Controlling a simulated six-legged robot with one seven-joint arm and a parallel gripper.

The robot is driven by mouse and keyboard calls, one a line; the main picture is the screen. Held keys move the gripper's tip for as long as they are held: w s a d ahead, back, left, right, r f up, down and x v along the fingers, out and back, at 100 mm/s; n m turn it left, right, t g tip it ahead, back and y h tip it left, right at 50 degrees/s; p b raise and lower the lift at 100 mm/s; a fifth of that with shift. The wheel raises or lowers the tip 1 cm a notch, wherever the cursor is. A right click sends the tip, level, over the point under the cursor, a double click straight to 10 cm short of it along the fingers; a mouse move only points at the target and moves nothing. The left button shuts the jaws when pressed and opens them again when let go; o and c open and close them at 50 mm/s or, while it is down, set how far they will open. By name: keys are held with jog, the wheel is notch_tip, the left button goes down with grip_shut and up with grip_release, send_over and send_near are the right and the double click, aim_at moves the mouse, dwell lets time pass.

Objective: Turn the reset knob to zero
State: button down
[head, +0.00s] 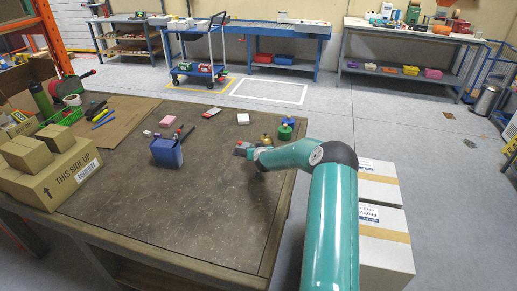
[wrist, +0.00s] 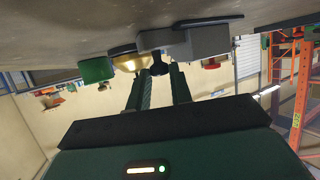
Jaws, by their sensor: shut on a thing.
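In the wrist view, which is upside down, a small dark knob (wrist: 158,63) sits on the side of a grey box (wrist: 208,40). My gripper (wrist: 160,74) has its two fingers on either side of the knob and is shut on it. The knob's marks and angle are too small to read. A red button-like part (wrist: 211,64) is on the same box. In the head view the grey box (head: 240,150) is on the table beside my gripper (head: 254,153); the knob is hidden there by my arm.
A brass piece (head: 265,140), a green piece (head: 285,132) and a blue piece (head: 288,122) stand close behind my gripper. A blue bin (head: 166,153) stands to the left. Cartons (head: 60,175) fill the table's left end. The table's front middle (head: 190,215) is clear.

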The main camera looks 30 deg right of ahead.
jog(key=m+h, duration=0.1)
jog(key=m+g+h, duration=0.1)
jog(key=a+m+g+h, duration=0.1)
jog(key=shift+w+r+m+h, duration=0.2)
jog(key=shift+w+m+h, duration=0.1)
jog(key=shift+w+h, duration=0.1)
jog(key=shift+w+a+f+m+g+h, duration=0.1)
jog(key=shift+w+m+g+h, duration=0.05)
jog(key=shift+m+g+h, duration=0.85)
jog(key=shift+w+m+g+h, duration=0.1)
jog(key=shift+m+g+h, duration=0.5)
jog(key=shift+m+g, duration=0.65)
jog(key=c, duration=1.3)
grip_release()
jog(key=shift+f, duration=0.1)
